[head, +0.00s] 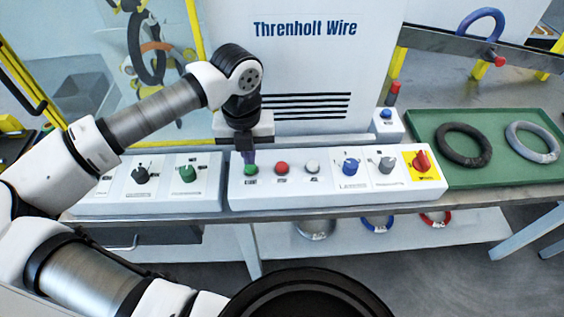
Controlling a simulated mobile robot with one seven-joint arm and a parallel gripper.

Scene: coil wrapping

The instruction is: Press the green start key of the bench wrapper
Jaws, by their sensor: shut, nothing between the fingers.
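A white control box (335,199) stands on the bench in front of the cabinet marked "Threnholt Wire". The green key (251,170) is at the left end of its row, with a red key (282,168) and a white key (312,167) to its right. My gripper (249,160) points down, shut and empty, with its tips right over the green key. Whether the tips touch the key or stop just above it I cannot tell. The tips hide part of the key's upper side.
The same box carries a blue knob (350,166), a grey knob (387,164) and a red switch on yellow (421,161). A second box (160,202) with black and green knobs stands left. A green tray (505,179) with coils lies right.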

